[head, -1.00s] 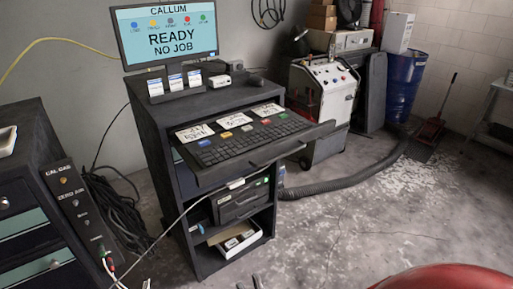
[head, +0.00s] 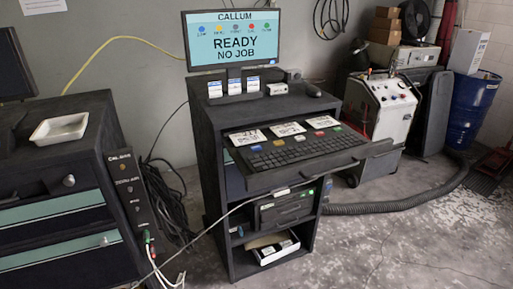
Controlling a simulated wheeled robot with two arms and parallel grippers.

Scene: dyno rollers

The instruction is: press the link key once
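A black keyboard (head: 297,151) lies on the pulled-out tray (head: 368,152) of the dark cabinet. Its back row has coloured keys: a blue key (head: 256,148), a yellow key (head: 279,142), a red key (head: 319,133) and a green key (head: 337,128). The monitor (head: 233,42) above reads "CALLUM", "READY" and "NO JOB". It shows a row of coloured dots with labels too small to read, so I cannot tell for sure which key is link. Neither of my grippers is in view.
Handwritten cards (head: 288,129) lie behind the keys. A drawer cabinet (head: 60,190) with a white tray (head: 59,129) stands at left. A pale cable (head: 215,222) runs to the black unit (head: 287,207) below. A wheeled machine (head: 382,112) and hose stand at right.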

